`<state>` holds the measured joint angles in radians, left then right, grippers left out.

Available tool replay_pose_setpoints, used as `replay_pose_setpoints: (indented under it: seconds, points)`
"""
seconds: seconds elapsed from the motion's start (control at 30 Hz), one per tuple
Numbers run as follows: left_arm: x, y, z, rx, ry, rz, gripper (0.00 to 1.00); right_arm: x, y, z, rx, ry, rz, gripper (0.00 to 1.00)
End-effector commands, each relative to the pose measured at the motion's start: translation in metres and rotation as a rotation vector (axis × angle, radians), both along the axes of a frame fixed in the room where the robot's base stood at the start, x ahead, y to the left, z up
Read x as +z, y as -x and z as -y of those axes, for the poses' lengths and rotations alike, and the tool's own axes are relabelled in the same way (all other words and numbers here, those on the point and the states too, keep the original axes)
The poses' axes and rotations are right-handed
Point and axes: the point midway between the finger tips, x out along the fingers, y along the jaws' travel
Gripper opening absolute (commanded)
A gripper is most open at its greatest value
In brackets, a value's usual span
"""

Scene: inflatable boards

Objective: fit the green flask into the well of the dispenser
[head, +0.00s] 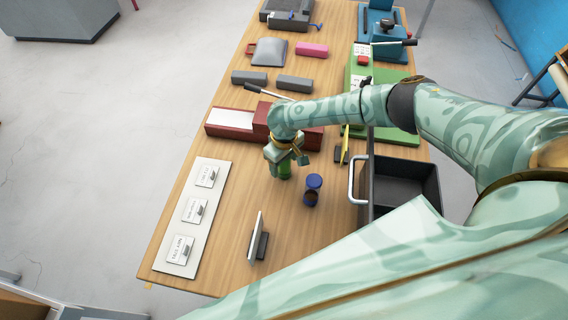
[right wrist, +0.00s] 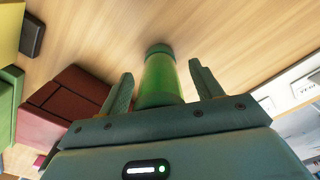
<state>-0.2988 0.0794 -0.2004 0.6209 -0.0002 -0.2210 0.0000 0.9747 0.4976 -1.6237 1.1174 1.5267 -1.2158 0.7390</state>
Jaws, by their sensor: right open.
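The green flask (head: 285,171) stands on the wooden table under my right gripper (head: 286,156), which partly hides it in the head view. In the right wrist view the flask (right wrist: 162,77) lies between the two spread fingers of my right gripper (right wrist: 164,84), with a visible gap on each side. That gripper is open. I cannot tell for sure which device is the dispenser, and no well shows clearly. A dark red device with a white panel (head: 230,118) is just behind the gripper, partly covered by my arm. My left gripper is not in view.
A blue cup-like item (head: 313,182) stands right of the flask, near a dark open drawer (head: 405,183). A small upright panel (head: 257,238) is in front. A white board with cards (head: 194,216) lies left. Bare table lies between them.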

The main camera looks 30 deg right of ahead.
Motion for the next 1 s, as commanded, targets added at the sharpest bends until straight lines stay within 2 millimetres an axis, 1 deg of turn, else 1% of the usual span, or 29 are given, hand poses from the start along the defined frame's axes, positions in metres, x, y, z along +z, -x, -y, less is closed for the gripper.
replay_pose_setpoints:
  seconds: [0.1, 0.17, 0.2, 0.3, 0.57, 0.67, 0.77, 0.87, 0.97, 1.0]
  points:
    - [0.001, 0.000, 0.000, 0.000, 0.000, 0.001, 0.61, 0.001, 0.000, 0.000, 0.000, 0.000, 0.000, 0.65]
    - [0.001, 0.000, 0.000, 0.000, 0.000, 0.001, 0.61, 0.001, 0.000, 0.000, 0.000, 0.000, 0.000, 0.48]
    - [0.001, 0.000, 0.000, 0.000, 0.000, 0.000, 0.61, 0.001, 0.000, 0.000, 0.000, 0.000, 0.000, 0.37]
    - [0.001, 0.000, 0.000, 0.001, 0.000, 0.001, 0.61, 0.001, 0.000, 0.000, 0.000, 0.000, 0.000, 0.13]
    - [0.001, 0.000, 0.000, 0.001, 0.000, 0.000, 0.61, 0.002, 0.000, 0.000, 0.000, 0.000, 0.000, 0.13]
    - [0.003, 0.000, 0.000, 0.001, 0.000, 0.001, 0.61, 0.006, 0.000, 0.000, 0.000, 0.000, 0.000, 0.13]
    - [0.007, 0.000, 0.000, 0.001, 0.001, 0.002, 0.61, 0.017, -0.001, 0.000, -0.001, -0.002, 0.002, 0.13]
    - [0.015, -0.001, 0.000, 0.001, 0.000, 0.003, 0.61, 0.035, -0.001, 0.000, 0.001, -0.001, 0.003, 0.13]
    - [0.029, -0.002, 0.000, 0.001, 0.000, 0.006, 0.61, 0.058, 0.012, -0.013, 0.005, -0.003, 0.001, 0.13]
    - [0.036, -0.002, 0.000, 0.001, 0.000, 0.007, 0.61, 0.070, 0.018, -0.019, 0.006, -0.003, 0.002, 0.13]
